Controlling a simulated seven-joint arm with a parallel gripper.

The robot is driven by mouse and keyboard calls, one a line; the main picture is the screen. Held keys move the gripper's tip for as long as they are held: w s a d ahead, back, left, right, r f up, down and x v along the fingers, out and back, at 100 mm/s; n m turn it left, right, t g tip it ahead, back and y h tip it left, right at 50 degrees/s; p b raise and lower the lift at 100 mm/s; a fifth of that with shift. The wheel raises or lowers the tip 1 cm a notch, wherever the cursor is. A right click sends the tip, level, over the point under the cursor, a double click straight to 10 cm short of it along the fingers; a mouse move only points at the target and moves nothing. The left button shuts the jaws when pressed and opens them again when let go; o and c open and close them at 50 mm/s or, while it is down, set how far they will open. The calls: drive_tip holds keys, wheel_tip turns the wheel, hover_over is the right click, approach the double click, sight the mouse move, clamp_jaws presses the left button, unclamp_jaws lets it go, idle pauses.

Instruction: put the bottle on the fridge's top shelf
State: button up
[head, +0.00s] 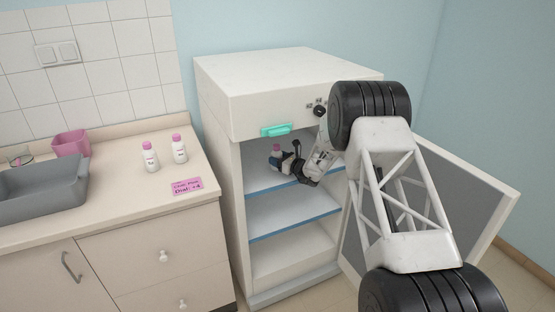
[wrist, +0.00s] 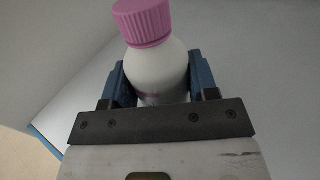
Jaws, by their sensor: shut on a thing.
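My gripper (wrist: 158,88) is shut on a white bottle with a pink cap (wrist: 155,55); its blue fingers are on both sides of the bottle. In the head view the held bottle (head: 277,151) is inside the open fridge (head: 222,100), above the blue-edged top shelf (head: 262,182). The bottle looks slightly tilted in the wrist view. My gripper in the head view (head: 281,160) reaches in from the right. Whether the bottle's base touches the shelf is hidden.
The fridge door (head: 480,195) stands open at right. A lower shelf (head: 290,212) looks empty. Two similar bottles (head: 150,158) (head: 179,149) stand on the counter (head: 120,190) by a pink label (head: 187,186). A pink container (head: 71,143) and grey basin (head: 40,190) are at left.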

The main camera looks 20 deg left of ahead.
drive_tip(key=o, duration=1)
drive_tip(key=shift+f, duration=0.1)
drive_tip(key=shift+r, duration=0.2)
drive_tip(key=shift+s+d, duration=0.2)
drive_tip(key=shift+d, duration=0.45)
drive_tip(key=v, duration=1)
drive_tip(key=shift+s+d, duration=0.15)
drive_tip(key=shift+d, duration=0.2)
drive_tip(key=shift+r, duration=0.1)
